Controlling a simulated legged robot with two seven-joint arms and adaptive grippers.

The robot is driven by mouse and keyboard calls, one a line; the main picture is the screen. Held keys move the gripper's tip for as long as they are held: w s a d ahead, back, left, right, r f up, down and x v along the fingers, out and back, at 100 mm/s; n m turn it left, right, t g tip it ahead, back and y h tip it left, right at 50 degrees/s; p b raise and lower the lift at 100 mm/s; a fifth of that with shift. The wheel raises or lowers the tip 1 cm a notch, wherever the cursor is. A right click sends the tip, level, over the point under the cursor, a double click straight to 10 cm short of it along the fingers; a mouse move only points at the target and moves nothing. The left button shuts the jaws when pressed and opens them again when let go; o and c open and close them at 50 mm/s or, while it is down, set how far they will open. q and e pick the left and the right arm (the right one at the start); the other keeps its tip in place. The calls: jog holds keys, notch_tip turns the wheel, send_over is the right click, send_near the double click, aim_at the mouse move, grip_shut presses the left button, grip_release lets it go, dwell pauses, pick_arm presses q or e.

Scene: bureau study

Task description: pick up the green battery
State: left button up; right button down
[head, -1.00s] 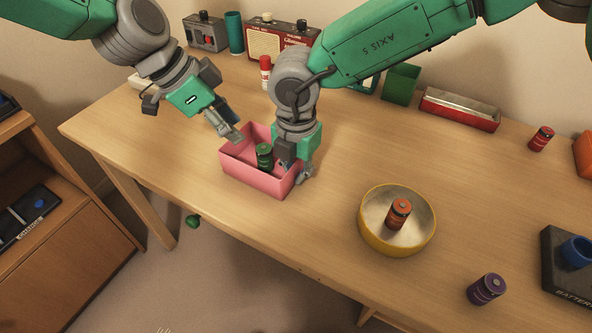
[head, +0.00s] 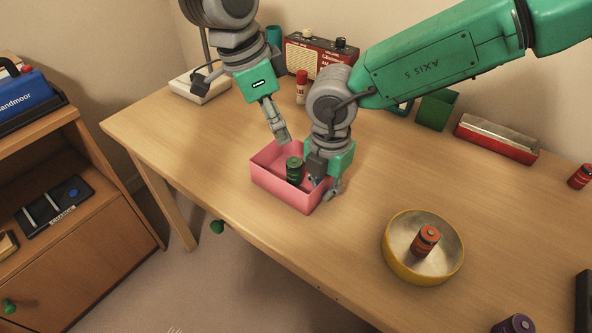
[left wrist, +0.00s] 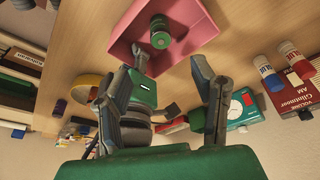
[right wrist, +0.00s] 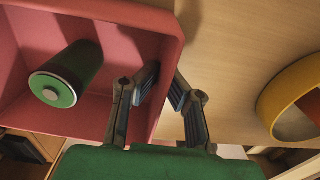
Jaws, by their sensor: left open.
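The green battery (head: 294,171) stands upright inside the pink box (head: 271,186) on the desk. It also shows in the left wrist view (left wrist: 160,38) and, large, in the right wrist view (right wrist: 62,80). My left gripper (head: 281,134) is open and empty, above the box's back edge and apart from the battery. My right gripper (head: 328,190) is at the box's right wall. In the right wrist view its fingers (right wrist: 167,78) are on either side of that wall, one inside and one outside, and look closed on it.
A yellow bowl (head: 396,263) with an orange battery (head: 425,241) stands to the right. A purple battery (head: 515,325) is near the front edge. A red radio (head: 316,58), a glue stick (head: 301,86) and a green container (head: 437,109) stand behind. The desk left of the box is clear.

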aim_at(293, 160)
pick_arm(q)
jog(key=x, duration=1.1)
jog(key=shift+w+f, duration=0.15)
jog(key=shift+f, duration=0.2)
grip_shut()
